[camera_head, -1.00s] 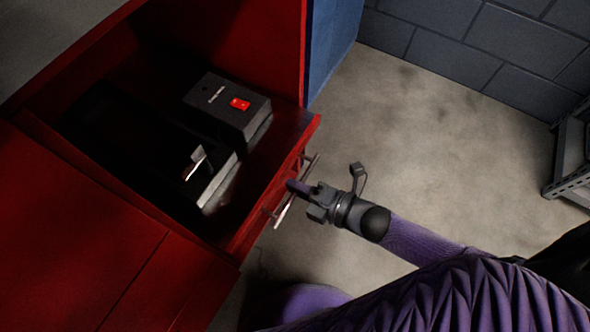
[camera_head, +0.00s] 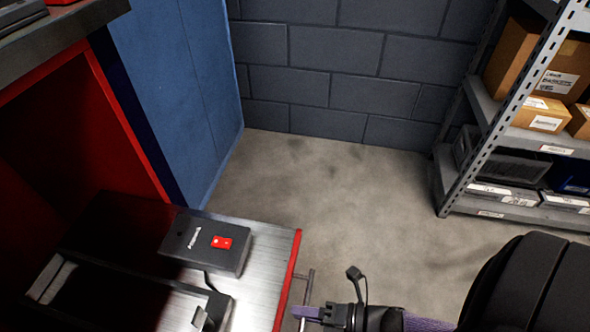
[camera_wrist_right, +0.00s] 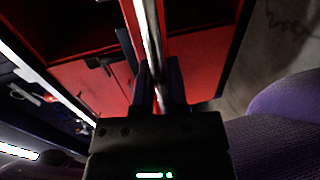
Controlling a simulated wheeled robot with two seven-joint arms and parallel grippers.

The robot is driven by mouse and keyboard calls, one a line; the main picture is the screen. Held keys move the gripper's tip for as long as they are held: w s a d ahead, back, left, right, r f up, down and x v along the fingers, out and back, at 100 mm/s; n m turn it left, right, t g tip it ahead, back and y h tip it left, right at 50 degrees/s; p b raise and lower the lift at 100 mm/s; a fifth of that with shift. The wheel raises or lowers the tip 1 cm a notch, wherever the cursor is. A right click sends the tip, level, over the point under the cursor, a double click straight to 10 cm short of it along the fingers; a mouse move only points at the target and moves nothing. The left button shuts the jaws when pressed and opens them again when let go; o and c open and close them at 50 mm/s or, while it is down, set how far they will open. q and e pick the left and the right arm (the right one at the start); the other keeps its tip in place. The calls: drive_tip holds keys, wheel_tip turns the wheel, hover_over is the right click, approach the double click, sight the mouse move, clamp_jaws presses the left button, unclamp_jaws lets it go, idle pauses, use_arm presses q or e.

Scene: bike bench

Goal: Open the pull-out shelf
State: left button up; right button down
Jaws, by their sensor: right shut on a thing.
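The pull-out shelf (camera_head: 262,291) is a metal tray with a red front edge, standing out of the red cabinet (camera_head: 60,140) at the lower left of the head view. Its bar handle (camera_head: 308,288) runs along the outer side of the red front. My right gripper (camera_head: 300,312) is at the handle, at the bottom of the head view. In the right wrist view the bar handle (camera_wrist_right: 150,40) passes between the fingers of the right gripper (camera_wrist_right: 158,88), which are shut on it. My left gripper is not in view.
A black box (camera_head: 205,242) with a red part on top and a dark open case lie on the shelf. A blue cabinet side (camera_head: 185,80) stands behind. Metal shelving (camera_head: 455,175) with boxes is at the right. The concrete floor (camera_head: 330,190) between is clear.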

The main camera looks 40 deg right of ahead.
drive_tip(key=shift+v, duration=0.85)
drive_tip(key=shift+f, duration=0.2)
drive_tip(key=c, duration=0.7)
unclamp_jaws()
drive_tip(key=p+v, duration=0.2)
drive_tip(key=v, duration=0.8)
